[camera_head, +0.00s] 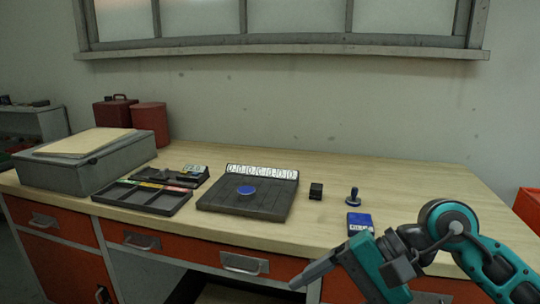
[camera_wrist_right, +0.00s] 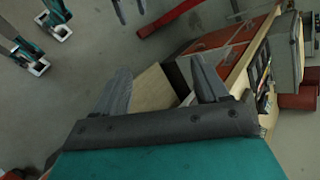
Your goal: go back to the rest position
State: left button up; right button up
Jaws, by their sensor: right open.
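My right gripper (camera_head: 315,272) is in front of the workbench (camera_head: 430,180), at the lower right of the head view, with its arm coming in from the right. Its fingers point left and slightly down, clear of the bench top items. In the right wrist view, the two fingers of my right gripper (camera_wrist_right: 160,82) are spread apart with nothing between them. My left gripper does not show in the head view.
On the bench are a dark board (camera_head: 245,205) with a blue disc, a black tray (camera_head: 140,197), a small black block (camera_head: 316,191), a stamp (camera_head: 353,196), a blue pad (camera_head: 360,223) and a grey case (camera_head: 85,172). Drawer handles (camera_head: 244,264) stick out below.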

jog(key=s+a+r+m+t+y, duration=0.1)
jog(key=a+r+m+y, duration=0.35)
jog(key=m+y, duration=0.7)
jog(key=w+d+f+n+t+h, duration=0.2)
jog(key=d+f+n+t+h, duration=0.45)
jog(key=n, duration=0.95)
jog(key=w+d+f+n+t+h, duration=0.35)
jog(key=f+n+t+h, duration=0.55)
jog(key=n, duration=0.8)
jog(key=s+d+f+m+g+h, duration=0.2)
jog(key=s+f+m, duration=0.4)
jog(key=f, duration=0.3)
jog(key=s+d+f+m+g+h, duration=0.2)
jog(key=s+f+m, duration=0.4)
jog(key=f, duration=0.3)
jog(key=shift+s+d+f+m+g, duration=0.25)
jog(key=shift+d+f+m+g, duration=0.1)
jog(key=shift+m+g, duration=0.35)
jog(key=shift+r, duration=0.1)
